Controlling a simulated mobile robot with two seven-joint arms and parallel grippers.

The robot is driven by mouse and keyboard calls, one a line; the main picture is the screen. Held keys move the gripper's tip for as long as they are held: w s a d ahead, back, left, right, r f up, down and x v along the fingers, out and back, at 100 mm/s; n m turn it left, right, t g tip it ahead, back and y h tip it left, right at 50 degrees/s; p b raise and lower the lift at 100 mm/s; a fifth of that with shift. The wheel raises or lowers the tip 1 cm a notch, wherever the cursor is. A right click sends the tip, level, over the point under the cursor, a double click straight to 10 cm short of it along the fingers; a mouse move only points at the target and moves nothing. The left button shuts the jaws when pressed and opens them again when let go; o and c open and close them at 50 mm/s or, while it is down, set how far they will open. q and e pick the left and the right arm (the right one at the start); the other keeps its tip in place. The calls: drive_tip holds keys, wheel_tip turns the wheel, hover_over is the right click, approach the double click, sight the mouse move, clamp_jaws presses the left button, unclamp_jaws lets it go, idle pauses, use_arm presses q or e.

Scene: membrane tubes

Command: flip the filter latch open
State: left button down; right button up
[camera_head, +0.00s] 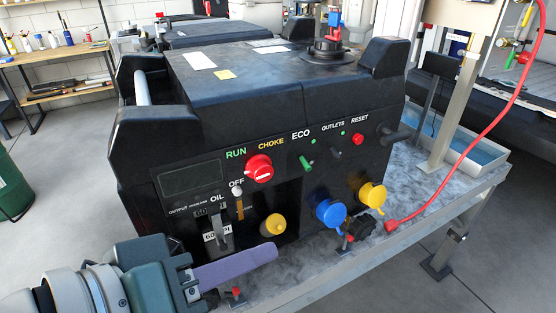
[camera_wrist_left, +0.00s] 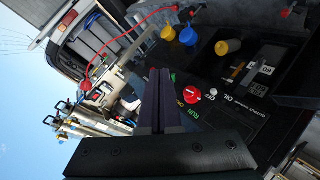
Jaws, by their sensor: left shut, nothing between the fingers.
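A black generator-like machine (camera_head: 290,110) stands on a grey metal bench. In a dark recess low on its front, a grey upright lever-like part (camera_head: 222,234) sits by a small white label (camera_head: 216,233). It may be the filter latch, but I cannot tell for sure. In the left wrist view, the same corner with the label (camera_wrist_left: 267,69) is at the upper right. My left gripper (camera_head: 272,253) has its purple fingers shut and empty, in front of the machine's lower front, below the recess. The fingers also show in the left wrist view (camera_wrist_left: 159,74). My right gripper is not seen.
The panel has a red knob (camera_head: 259,168), a green switch (camera_head: 307,163), a yellow plug (camera_head: 273,225), a blue cap (camera_head: 329,213) and another yellow cap (camera_head: 372,195). A red cable (camera_head: 470,183) ends on the bench (camera_head: 425,200) at right. The floor in front is clear.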

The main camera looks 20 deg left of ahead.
use_arm(q)
wheel_tip(320, 180, down, 9)
drive_tip(key=w+a+n+t+b, duration=0.1)
drive_tip(key=w+n+t+b, duration=0.2)
drive_tip(key=b, duration=0.6)
drive_tip(key=n+t+y+b, duration=0.6)
drive_tip(key=n+y+b, duration=0.4)
drive_tip(key=n+b, duration=0.9)
approach(220, 243)
drive_tip(key=s+f+m+b, duration=0.2)
drive_tip(key=s+m+b, duration=0.1)
drive_tip(key=s, duration=0.1)
drive_tip(key=shift+s+d+r+p, duration=0.1)
drive_tip(key=shift+s+d+p, duration=0.1)
drive_tip(key=shift+d+p, duration=0.1)
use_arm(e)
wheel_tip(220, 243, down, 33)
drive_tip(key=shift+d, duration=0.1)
use_arm(q)
drive_tip(key=p+x, duration=0.1)
drive_tip(key=x, duration=0.9)
drive_tip(key=shift+w, duration=0.1)
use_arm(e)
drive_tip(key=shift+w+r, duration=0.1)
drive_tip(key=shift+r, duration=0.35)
